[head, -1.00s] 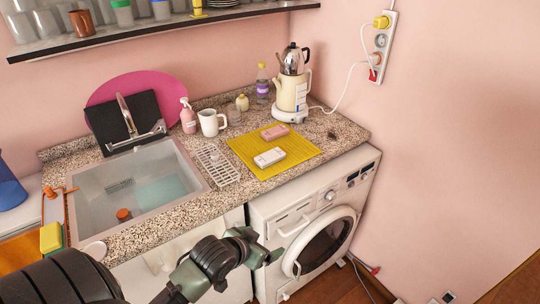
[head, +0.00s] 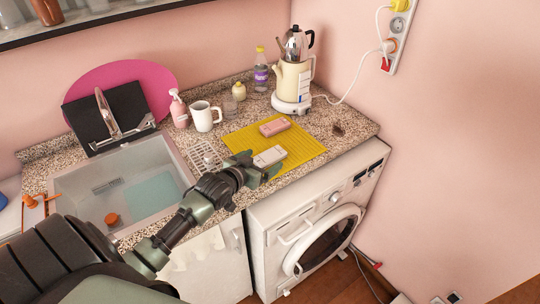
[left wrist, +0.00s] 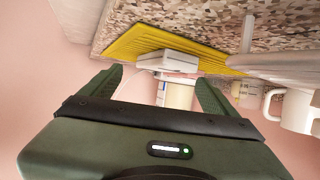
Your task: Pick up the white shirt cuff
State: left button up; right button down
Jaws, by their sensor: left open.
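My left gripper (head: 259,167) is open and empty at the counter's front edge, just in front of the cuff. My right gripper is not in view.
A pink block (head: 274,126) lies behind the cuff on the mat. A white rack (head: 206,154), a white mug (head: 205,117) and a sink (head: 75,185) are to the left. A cream kettle (head: 292,85) stands behind. The washing machine (head: 318,215) is below the counter.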

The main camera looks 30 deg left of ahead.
aim_at(269, 156)
pick_arm(q)
jog(key=x, duration=0.4)
jog(key=shift+a+p, duration=0.25)
jog(key=shift+p, duration=0.05)
jog(key=shift+w+d+f, duration=0.1)
jog(key=shift+w, duration=0.1)
jog(key=c, duration=1.8)
